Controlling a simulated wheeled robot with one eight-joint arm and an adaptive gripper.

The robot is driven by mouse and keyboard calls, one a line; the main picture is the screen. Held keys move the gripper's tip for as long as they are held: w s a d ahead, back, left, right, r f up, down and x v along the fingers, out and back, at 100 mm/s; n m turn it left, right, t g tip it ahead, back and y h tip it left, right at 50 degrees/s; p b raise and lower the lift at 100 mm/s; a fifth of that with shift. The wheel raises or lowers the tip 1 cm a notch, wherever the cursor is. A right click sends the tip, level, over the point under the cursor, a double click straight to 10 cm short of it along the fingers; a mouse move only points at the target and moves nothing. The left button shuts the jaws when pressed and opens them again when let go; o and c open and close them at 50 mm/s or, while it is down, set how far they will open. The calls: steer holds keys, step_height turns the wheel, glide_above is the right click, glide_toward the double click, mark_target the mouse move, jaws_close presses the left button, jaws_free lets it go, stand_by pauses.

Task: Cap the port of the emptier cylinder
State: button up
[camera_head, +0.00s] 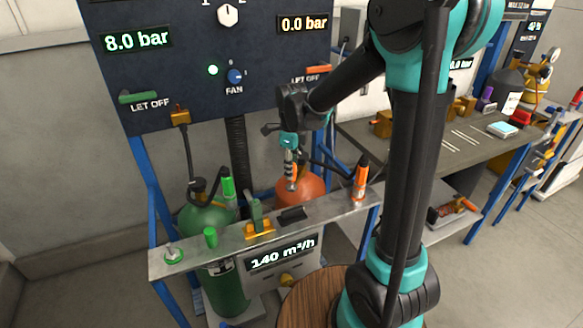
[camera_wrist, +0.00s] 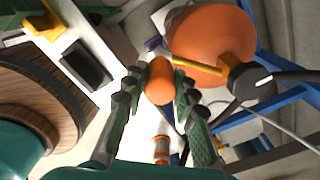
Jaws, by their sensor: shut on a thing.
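The right readout on the dark panel (camera_head: 270,62) shows 0.0 bar and the left one 8.0 bar. The orange cylinder (camera_head: 305,188) stands at the right behind the metal shelf; it also shows in the wrist view (camera_wrist: 208,38), with its valve at the right (camera_wrist: 245,80). The green cylinder (camera_head: 203,221) stands at the left. My gripper (camera_head: 290,184) is in front of the orange cylinder. In the wrist view it is shut on an orange cap (camera_wrist: 160,84), apart from the cylinder. The port opening is not clear. A green cap (camera_head: 210,237) is on the shelf.
The metal shelf (camera_head: 325,211) carries a green clamp-like part (camera_head: 256,215) and a black pad (camera_head: 292,214). A round wooden top (camera_head: 308,298) is in front. A workbench is at the right.

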steer(key=shift+f, duration=1.45)
steer(key=o, duration=1)
steer(key=shift+r, duration=0.1)
step_height(320, 180, up, 12)
steer(key=shift+f, duration=0.1)
steer(key=s+d+f+n+t, duration=0.1)
steer(key=s+d+f+n, duration=0.3)
steer(key=n, duration=0.3)
steer(key=s+d+f+n+t, duration=0.1)
steer(key=s+d+f+n, duration=0.4)
steer(key=s+d+n, duration=0.2)
steer(key=s+d+f+n+t, duration=0.2)
steer(key=s+d+f+n, duration=0.3)
steer(key=n, duration=0.3)
steer(key=shift+s+d, duration=0.4)
steer(key=shift+d, duration=0.3)
